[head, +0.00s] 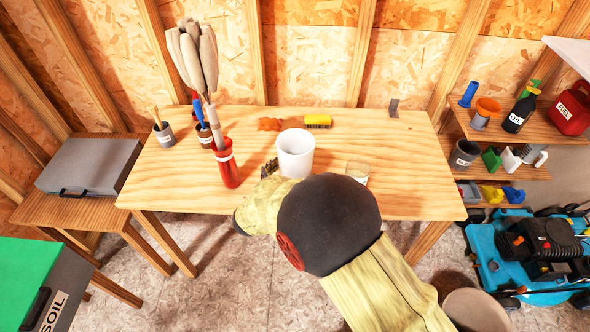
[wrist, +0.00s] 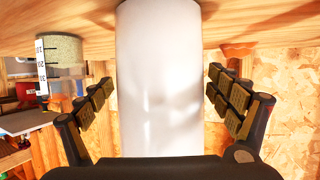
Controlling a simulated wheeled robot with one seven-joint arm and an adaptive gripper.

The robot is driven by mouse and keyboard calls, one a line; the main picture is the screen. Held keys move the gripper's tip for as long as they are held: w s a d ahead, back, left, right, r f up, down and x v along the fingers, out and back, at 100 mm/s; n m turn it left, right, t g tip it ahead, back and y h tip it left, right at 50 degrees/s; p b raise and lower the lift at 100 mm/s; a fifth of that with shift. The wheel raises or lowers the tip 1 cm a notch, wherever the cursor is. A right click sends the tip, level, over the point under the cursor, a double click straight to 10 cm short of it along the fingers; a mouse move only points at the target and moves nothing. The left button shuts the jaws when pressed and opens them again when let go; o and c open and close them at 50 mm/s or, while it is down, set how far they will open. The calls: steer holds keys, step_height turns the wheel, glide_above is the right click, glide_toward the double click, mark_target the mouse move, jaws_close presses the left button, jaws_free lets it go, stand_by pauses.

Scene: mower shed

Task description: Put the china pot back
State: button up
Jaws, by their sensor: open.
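The white china pot (head: 295,150) stands upright on the wooden workbench (head: 420,180), near its middle. In the wrist view the pot (wrist: 160,80) fills the centre of the picture. My gripper (wrist: 160,96) is open, with one finger on each side of the pot and a narrow gap showing on both sides. In the head view my gripper (head: 270,168) is at the pot's near left side, and my arm hides its far finger and part of the bench's front.
A tall red container (head: 226,165) with a pale bundle stands left of the pot. A labelled jar (head: 357,171) is close on the right. A yellow brush (head: 318,121) and orange rag (head: 270,124) lie behind. The bench's right side is mostly clear. Shelves (head: 510,128) stand at the right.

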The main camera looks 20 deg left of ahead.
steer(key=p+v, duration=0.3)
steer(key=v, duration=0.8)
